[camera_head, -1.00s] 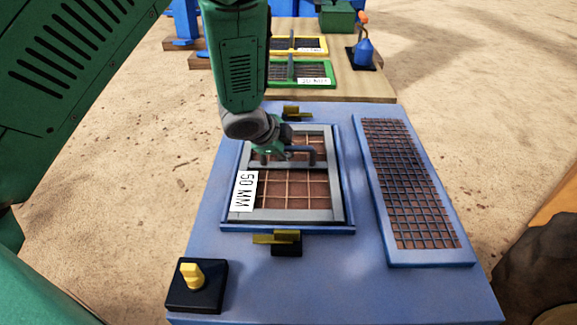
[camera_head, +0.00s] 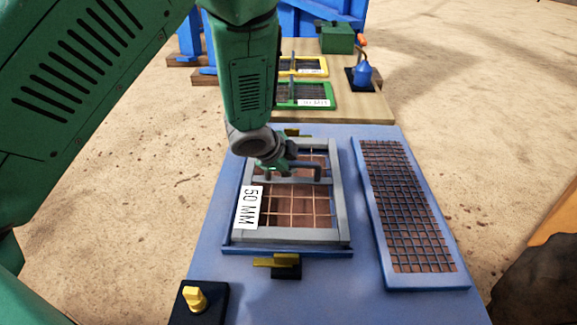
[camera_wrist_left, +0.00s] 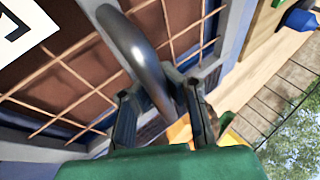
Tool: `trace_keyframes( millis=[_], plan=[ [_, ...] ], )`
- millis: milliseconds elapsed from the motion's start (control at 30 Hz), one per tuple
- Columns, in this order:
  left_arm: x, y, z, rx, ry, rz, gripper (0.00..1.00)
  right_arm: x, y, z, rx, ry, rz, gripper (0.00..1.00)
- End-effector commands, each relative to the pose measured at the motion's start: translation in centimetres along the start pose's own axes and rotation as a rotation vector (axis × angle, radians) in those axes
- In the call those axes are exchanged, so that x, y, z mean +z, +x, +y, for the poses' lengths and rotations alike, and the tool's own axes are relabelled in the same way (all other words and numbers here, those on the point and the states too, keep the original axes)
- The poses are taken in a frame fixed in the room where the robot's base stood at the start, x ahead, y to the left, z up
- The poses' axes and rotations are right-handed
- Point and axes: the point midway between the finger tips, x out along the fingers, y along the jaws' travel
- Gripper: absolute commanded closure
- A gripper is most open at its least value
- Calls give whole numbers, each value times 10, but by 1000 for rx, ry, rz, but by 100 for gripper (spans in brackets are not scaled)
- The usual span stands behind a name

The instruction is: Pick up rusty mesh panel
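The rusty mesh panel (camera_head: 293,235) has a grey frame, brown wire mesh, a white "50 MM" label and a dark bar handle. It appears slightly raised over its blue seat on the blue table, covering the seat's right rim. My left gripper (camera_head: 283,168) is at the handle, over the panel's far part. In the left wrist view, the gripper's two fingers (camera_wrist_left: 162,118) are on either side of the curved handle (camera_wrist_left: 138,45), closed around it. Finger contact is partly hidden. My right gripper is not in view.
A blue-framed mesh screen (camera_head: 408,205) lies on the right of the blue table (camera_head: 330,300). Yellow latches (camera_head: 275,262) sit at the seat's edges, and a yellow knob (camera_head: 194,298) is at near left. Green (camera_head: 305,104) and yellow (camera_head: 302,73) framed panels lie beyond.

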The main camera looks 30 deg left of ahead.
Motion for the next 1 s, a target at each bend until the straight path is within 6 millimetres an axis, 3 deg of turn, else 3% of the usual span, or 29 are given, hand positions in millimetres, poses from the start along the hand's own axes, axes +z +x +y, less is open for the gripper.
trace_keyframes(
  millis=[133, 367, 1000],
  plan=[
    [-2, -11, -10, -4, -3, 3, 100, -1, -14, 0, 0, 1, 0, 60],
    [34, -19, -7, -3, -8, 3, 100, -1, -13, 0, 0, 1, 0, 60],
    [137, -60, -5, -4, -6, 0, 100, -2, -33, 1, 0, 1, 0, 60]
  ],
)
